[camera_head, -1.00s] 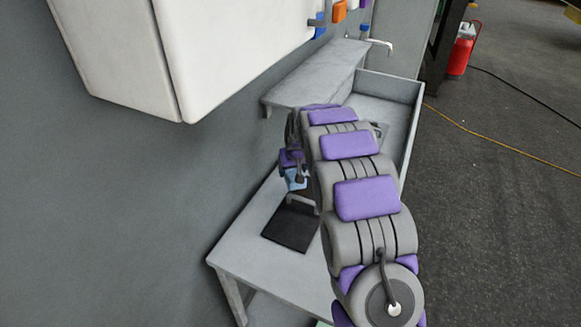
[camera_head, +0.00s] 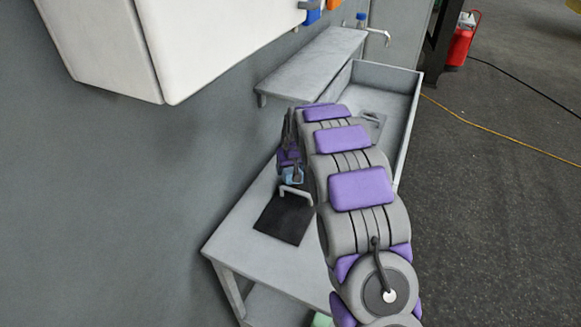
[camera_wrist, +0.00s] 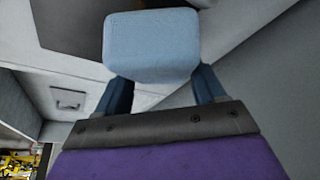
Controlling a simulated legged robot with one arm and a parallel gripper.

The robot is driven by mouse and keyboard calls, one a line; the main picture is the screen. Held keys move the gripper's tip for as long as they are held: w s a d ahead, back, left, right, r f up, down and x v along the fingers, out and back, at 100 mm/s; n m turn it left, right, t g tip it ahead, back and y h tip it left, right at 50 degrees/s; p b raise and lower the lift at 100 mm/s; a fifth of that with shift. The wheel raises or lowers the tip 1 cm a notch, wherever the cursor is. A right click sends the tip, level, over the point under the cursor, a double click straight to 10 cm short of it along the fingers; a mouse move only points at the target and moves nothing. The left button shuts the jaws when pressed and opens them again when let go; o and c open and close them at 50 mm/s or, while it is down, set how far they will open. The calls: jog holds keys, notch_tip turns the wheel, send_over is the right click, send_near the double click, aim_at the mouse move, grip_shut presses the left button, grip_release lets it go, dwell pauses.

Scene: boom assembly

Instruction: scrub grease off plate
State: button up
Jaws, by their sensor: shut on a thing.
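In the wrist view, part of the dark plate (camera_wrist: 85,25) shows at the top left, behind a light blue sponge block (camera_wrist: 152,45). My gripper (camera_wrist: 162,84) is shut on the sponge, with a blue finger on each side. I cannot tell whether the sponge touches the plate. Grease cannot be made out on the visible part.
The grey counter (camera_head: 247,240) has a wall along its left side and a sink basin (camera_head: 384,88) at its far end. A raised shelf (camera_head: 312,64) stands behind my gripper. A white cabinet (camera_head: 200,45) hangs at upper left. Bare counter lies around the plate.

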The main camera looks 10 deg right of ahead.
aim_at(300, 169)
jog(key=shift+s+d+f, duration=0.15)
jog(key=shift+f, duration=0.05)
jog(key=shift+s+d, duration=0.6)
jog(key=shift+d, duration=0.15)
jog(key=shift+s+d+r, duration=0.15)
jog(key=shift+s+d, duration=0.3)
jog(key=shift+d, duration=0.35)
jog(key=shift+r+p, duration=0.1)
jog(key=shift+p, duration=0.3)
jog(key=shift+w+a, duration=0.3)
jog(key=shift+a, duration=0.05)
jog(key=shift+w+a+r+p, duration=0.1)
jog(key=shift+w+a+p, duration=0.35)
jog(key=shift+a, duration=0.25)
jog(key=shift+w+a+p, duration=0.35)
jog(key=shift+w+a, duration=0.15)
jog(key=shift+a, duration=0.15)
